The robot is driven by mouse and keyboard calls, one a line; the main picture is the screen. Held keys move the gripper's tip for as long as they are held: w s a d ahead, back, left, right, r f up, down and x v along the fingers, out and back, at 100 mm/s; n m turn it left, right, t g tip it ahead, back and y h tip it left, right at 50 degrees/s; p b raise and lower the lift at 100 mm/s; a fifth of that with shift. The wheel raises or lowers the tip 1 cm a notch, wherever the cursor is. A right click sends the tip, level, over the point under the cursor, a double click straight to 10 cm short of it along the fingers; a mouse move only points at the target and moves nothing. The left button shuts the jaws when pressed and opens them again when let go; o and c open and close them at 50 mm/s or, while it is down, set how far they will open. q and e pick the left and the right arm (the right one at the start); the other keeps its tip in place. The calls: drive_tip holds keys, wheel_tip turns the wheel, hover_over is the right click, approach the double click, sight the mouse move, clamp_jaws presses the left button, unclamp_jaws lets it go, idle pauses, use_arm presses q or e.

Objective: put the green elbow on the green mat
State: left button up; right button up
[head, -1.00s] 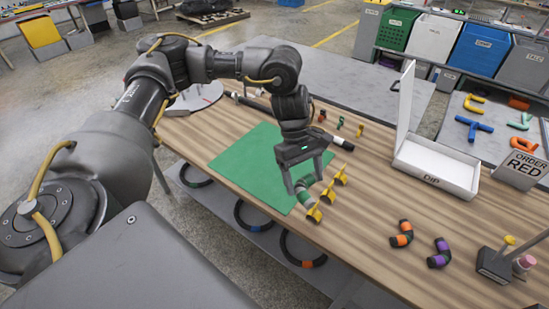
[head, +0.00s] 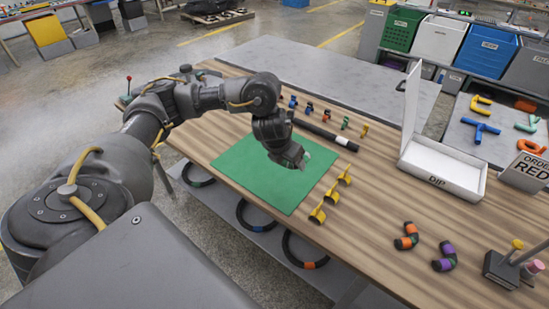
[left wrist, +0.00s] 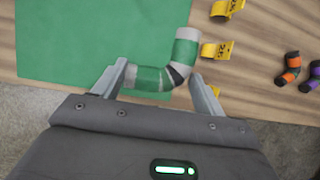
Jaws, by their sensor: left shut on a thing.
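The green elbow (left wrist: 150,79), a bent piece with green and grey bands, sits between the fingers of my left gripper (left wrist: 159,75) in the left wrist view. The gripper is shut on it. The elbow's bent end points up past the right finger. In the head view my left gripper (head: 298,160) is over the right part of the green mat (head: 245,170); its wrist hides most of the elbow. The mat also fills the upper left of the left wrist view (left wrist: 60,50). The gap between elbow and mat cannot be judged. My right gripper is not in view.
Yellow stands (head: 331,195) line the mat's right side. A black tube (head: 325,132) and several small coloured pieces lie behind. An orange-banded elbow (head: 406,236) and a purple-banded elbow (head: 444,256) lie at right. The white DIP box (head: 440,173) stands open-lidded beyond.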

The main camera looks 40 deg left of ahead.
use_arm(q)
drive_tip(key=w+a+f, duration=0.1)
drive_tip(key=a+f, duration=0.2)
drive_tip(key=a, duration=0.1)
drive_tip(key=w+a+f+b, duration=0.1)
drive_tip(key=w+a+f, duration=0.1)
drive_tip(key=a+f, duration=0.1)
drive_tip(key=w+a+f+b, duration=0.1)
drive_tip(key=a+f, duration=0.2)
drive_tip(key=a, duration=0.2)
drive_tip(key=shift+w+a, duration=0.1)
drive_tip(key=shift+w, duration=0.15)
drive_tip(key=shift+w+a+f, duration=0.1)
drive_tip(key=shift+a+f, duration=0.15)
drive_tip(key=shift+f, duration=0.05)
wheel_tip(320, 180, down, 3)
drive_tip(key=shift+a+r+p, duration=0.1)
drive_tip(key=shift+a+p, duration=0.05)
drive_tip(key=shift+p, duration=0.35)
drive_tip(key=shift+f, duration=0.3)
drive_tip(key=shift+w, duration=0.1)
